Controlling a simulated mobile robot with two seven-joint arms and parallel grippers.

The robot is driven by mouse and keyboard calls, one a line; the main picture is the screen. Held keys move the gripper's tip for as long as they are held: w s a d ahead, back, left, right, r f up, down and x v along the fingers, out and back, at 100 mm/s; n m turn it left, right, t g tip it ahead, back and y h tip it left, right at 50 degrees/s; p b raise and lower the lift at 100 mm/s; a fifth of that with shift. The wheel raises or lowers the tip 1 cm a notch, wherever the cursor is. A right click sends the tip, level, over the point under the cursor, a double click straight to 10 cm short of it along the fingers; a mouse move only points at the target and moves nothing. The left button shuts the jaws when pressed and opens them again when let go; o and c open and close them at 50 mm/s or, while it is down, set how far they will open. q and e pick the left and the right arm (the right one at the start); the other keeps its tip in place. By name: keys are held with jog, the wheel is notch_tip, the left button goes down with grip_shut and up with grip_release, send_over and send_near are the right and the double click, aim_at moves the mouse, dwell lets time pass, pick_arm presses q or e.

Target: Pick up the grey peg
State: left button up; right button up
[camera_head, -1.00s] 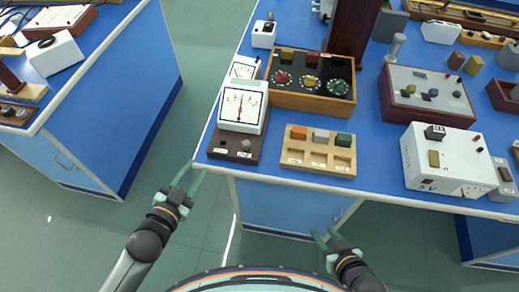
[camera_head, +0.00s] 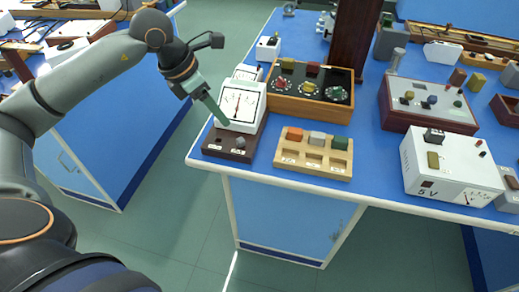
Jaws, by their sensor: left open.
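The grey peg (camera_head: 317,139) stands in the back row of a light wooden rack (camera_head: 287,160), between an orange peg (camera_head: 295,134) and a green peg (camera_head: 340,143). My left gripper (camera_head: 224,121) is open and empty. Its fingers point down and to the right in front of the white dial meter, left of the rack and apart from the grey peg. The fingers overlap in this view, so the gap between them is hard to see. My right gripper is out of view.
A white dial meter (camera_head: 240,101) on a dark base with a grey knob (camera_head: 240,142) stands left of the rack. A wooden box with dials (camera_head: 310,88) is behind it. A white power supply (camera_head: 460,170) stands at right. Bare blue bench lies between rack and supply.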

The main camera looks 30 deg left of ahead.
pick_arm(q)
send_over(240, 140)
jog(key=s+a, duration=0.2)
notch_tip(240, 140, down, 6)
jog(key=shift+a+r, duration=0.15)
jog(key=shift+r, duration=0.05)
jog(key=shift+d+x, duration=0.15)
jog(key=shift+x, duration=1.4)
jog(key=shift+d+x, duration=0.15)
jog(key=shift+x, duration=1.4)
jog(key=shift+s, duration=0.15)
jog(key=shift+c, duration=0.2)
grip_shut()
